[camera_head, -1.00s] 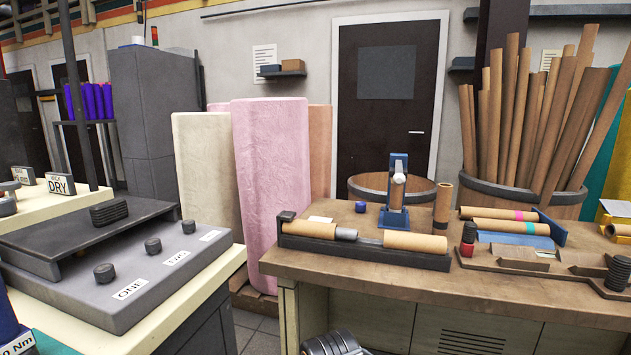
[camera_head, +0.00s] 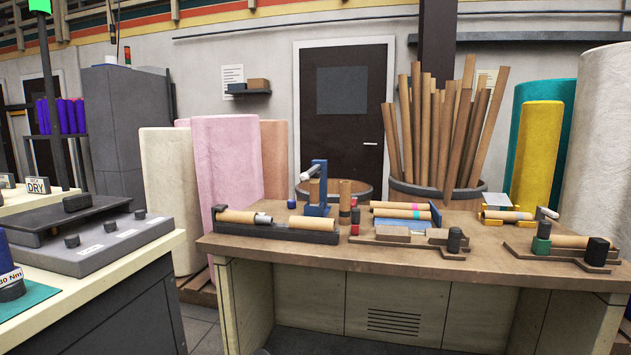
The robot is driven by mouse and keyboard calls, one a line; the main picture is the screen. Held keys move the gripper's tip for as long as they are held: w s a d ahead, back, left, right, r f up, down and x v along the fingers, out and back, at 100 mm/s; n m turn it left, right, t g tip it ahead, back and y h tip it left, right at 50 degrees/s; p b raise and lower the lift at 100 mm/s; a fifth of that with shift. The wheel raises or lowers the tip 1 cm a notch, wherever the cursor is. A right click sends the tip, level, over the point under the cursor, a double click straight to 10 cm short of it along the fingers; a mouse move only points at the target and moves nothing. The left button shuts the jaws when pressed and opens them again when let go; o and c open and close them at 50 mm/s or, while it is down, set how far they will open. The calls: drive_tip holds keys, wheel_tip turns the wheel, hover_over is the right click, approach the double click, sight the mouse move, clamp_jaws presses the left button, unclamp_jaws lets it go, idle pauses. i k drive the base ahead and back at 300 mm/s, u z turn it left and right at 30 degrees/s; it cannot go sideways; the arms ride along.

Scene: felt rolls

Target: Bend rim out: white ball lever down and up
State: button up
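A blue hand press (camera_head: 319,174) stands on the wooden bench, toward the back left of its top. A white ball (camera_head: 304,176) sits at the end of its lever, on the near left side of the press head, a little below the top. A short brown cardboard tube (camera_head: 314,192) appears to stand upright in the press, below the head; its rim is too small to make out. Another upright tube (camera_head: 345,195) stands just right of the press. My gripper is not in view, so its state and distance to the ball are hidden.
A dark trough (camera_head: 275,232) with cardboard tubes lies in front of the press. Red and dark bottles (camera_head: 355,229) stand to its right. Wooden fixtures fill the bench's right side (camera_head: 565,250). A grey control box (camera_head: 100,245) is on the left table. Floor shows between the tables.

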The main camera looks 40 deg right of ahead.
sight(314, 172)
drive_tip(key=z, duration=1)
drive_tip(key=i, duration=0.3)
drive_tip(key=u, duration=0.15)
